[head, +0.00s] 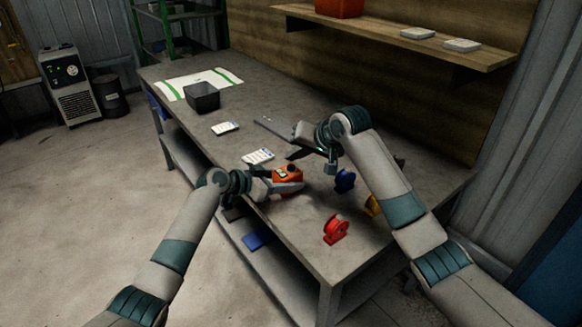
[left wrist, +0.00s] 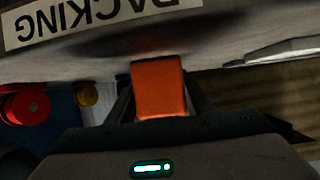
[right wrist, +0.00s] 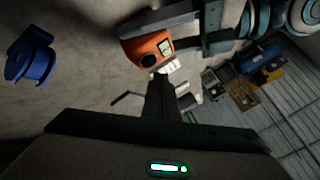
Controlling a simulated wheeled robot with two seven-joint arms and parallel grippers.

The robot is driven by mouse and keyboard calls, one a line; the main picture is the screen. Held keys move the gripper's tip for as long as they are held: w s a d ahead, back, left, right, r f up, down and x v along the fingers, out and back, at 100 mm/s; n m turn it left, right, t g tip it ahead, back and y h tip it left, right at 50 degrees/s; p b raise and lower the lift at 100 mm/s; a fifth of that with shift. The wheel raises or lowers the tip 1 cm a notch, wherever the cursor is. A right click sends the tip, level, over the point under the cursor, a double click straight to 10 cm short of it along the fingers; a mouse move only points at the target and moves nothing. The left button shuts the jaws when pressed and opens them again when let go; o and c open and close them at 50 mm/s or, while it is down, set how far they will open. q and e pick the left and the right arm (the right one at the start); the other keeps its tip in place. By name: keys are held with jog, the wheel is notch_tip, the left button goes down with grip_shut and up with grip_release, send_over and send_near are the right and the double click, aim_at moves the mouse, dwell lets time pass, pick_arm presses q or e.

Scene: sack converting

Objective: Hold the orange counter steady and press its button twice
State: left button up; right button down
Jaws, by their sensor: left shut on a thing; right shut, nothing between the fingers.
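The orange counter (head: 288,171) sits at the front edge of the workbench, with a small display and a dark round part on its upper face. My left gripper (head: 284,180) is shut on it, with a finger on either side; the left wrist view shows the orange body (left wrist: 158,88) between the fingers. In the right wrist view the counter (right wrist: 146,48) shows its display and dark round part. My right gripper (head: 296,153) is shut and empty, above and behind the counter, its tips (right wrist: 160,80) apart from it in the picture. The exact gap is hard to tell.
A blue spool (head: 345,180), a red spool (head: 335,229) and a yellow spool (head: 373,205) stand right of the counter. White cards (head: 257,157) lie left of it. A dark bin (head: 202,97) and a sack sheet (head: 197,82) are farther back on the bench (head: 300,262).

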jog(key=shift+r, duration=2.3)
pick_arm(q)
jog(key=o, duration=1.2)
jog(key=shift+o, duration=0.2)
jog(key=shift+a, duration=0.1)
jog(key=v, duration=1.2)
jog(key=shift+f, duration=0.1)
